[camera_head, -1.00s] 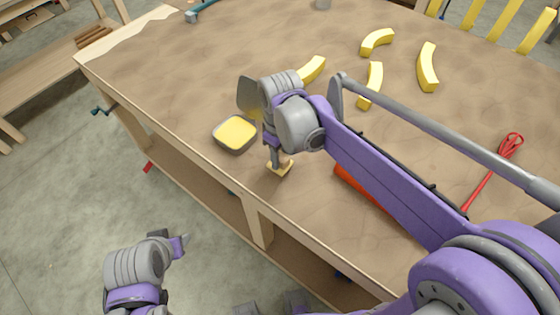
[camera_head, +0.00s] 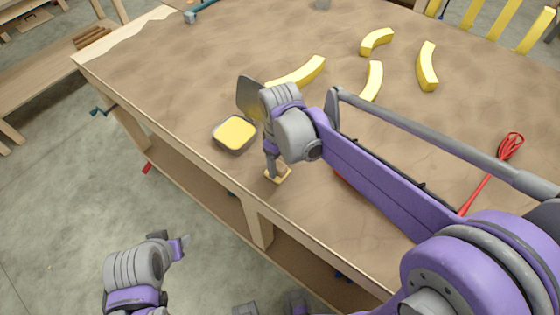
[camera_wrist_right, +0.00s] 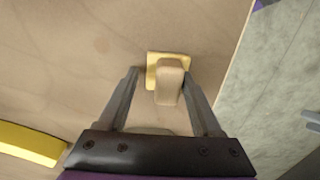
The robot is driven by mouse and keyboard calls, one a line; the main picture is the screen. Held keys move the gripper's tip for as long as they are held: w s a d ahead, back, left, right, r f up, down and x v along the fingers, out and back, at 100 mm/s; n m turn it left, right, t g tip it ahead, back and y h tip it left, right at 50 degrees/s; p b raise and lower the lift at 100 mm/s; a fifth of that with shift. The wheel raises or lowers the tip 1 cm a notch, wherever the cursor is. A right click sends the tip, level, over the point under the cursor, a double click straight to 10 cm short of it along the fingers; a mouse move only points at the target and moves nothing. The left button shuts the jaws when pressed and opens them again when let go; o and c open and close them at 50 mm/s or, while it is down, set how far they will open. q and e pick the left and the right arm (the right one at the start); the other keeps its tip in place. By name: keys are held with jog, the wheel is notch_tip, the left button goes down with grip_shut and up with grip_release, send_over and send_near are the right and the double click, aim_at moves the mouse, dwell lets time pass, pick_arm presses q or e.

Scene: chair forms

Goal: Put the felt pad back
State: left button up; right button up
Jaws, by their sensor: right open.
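A small yellow square pad with a tan block standing on it, which I take for the felt pad (camera_wrist_right: 154,58), lies on the workbench near its front edge. It also shows in the head view (camera_head: 284,176), partly hidden by my right gripper (camera_head: 277,168). In the right wrist view the fingers of that gripper (camera_wrist_right: 165,82) are apart, one on each side of the tan block, with gaps visible. A grey dish with a yellow top (camera_head: 235,133) sits just left of the gripper. My left gripper (camera_head: 181,246) is low over the floor, away from the bench; its jaws are unclear.
Yellow curved pieces lie farther back on the workbench (camera_head: 180,75), including one (camera_head: 428,66) at the right and one (camera_head: 300,73) behind my right gripper. A red tool (camera_head: 508,148) lies to the right. My right arm crosses above the bench.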

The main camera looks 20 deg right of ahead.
aim_at(280, 162)
jog(key=shift+r, duration=0.3)
notch_tip(280, 162, up, 11)
jog(key=p, duration=0.1)
jog(key=s+d+f+m+t, duration=0.2)
jog(key=s+f, duration=0.1)
jog(key=s, duration=0.1)
jog(key=s+d+f+m+t, duration=0.1)
jog(key=s+d+f+m, duration=0.1)
jog(key=s+f+m, duration=0.1)
jog(key=s+d+f+m+t, duration=0.2)
jog(key=s+f, duration=0.3)
jog(key=s, duration=0.1)
jog(key=shift+s+d+f+m+t, duration=0.2)
jog(key=shift+d+f+m+t, duration=0.05)
jog(key=shift+d+m+t, duration=0.05)
jog(key=shift+s, duration=0.1)
